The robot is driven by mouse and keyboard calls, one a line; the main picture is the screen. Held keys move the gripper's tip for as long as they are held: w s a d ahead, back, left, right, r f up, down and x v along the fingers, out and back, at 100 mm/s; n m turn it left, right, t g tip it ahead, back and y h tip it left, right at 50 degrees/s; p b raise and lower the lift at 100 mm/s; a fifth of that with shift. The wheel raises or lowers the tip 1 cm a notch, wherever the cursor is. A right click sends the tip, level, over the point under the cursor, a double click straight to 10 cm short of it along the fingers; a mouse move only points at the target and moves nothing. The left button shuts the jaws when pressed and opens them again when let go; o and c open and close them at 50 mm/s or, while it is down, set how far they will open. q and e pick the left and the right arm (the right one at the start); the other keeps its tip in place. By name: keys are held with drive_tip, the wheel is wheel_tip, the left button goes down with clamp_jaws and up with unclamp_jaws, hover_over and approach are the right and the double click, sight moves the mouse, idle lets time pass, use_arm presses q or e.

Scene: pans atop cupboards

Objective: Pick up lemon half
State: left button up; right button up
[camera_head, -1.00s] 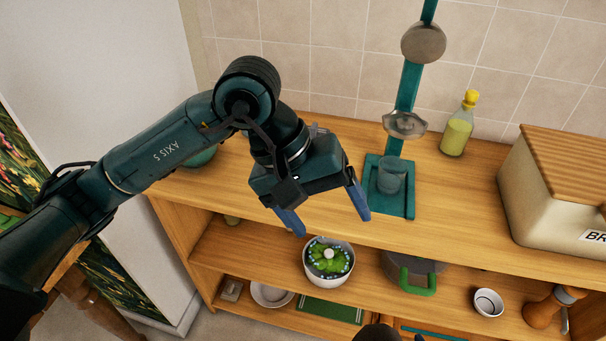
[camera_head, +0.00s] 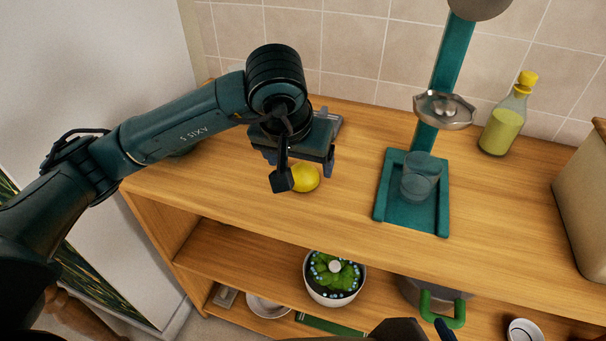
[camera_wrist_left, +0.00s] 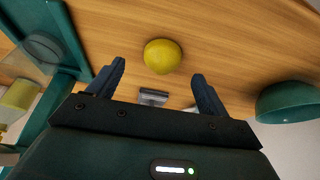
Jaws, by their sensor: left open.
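The yellow lemon half (camera_head: 306,178) rests on the wooden cupboard top, partly hidden behind my left gripper in the head view. Its rounded yellow side also shows in the left wrist view (camera_wrist_left: 162,56), just beyond and between the fingertips. My left gripper (camera_head: 300,168) is open and empty, pointing down close to the lemon half; its two spread fingers show in the wrist view (camera_wrist_left: 157,82). No finger visibly touches the lemon. A dark piece with a blue tip at the bottom edge of the head view appears to be my right gripper (camera_head: 425,329), mostly cut off.
A teal press stand (camera_head: 442,195) with a glass (camera_head: 420,178) stands right of the lemon. A bottle (camera_head: 503,122) and a bread box (camera_head: 585,195) are further right. A green bowl (camera_wrist_left: 290,101) and a grey metal object (camera_wrist_left: 153,97) are nearby. Shelves below hold pots.

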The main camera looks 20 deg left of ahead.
sight(301, 170)
use_arm(q)
drive_tip(key=shift+w+a+x, duration=0.15)
drive_tip(key=shift+x, duration=1.4)
drive_tip(key=shift+w+a+x, duration=0.1)
drive_tip(key=shift+w+x, duration=0.1)
drive_tip(key=shift+x, duration=1.35)
drive_tip(key=shift+r, duration=0.1)
drive_tip(key=c, duration=1.1)
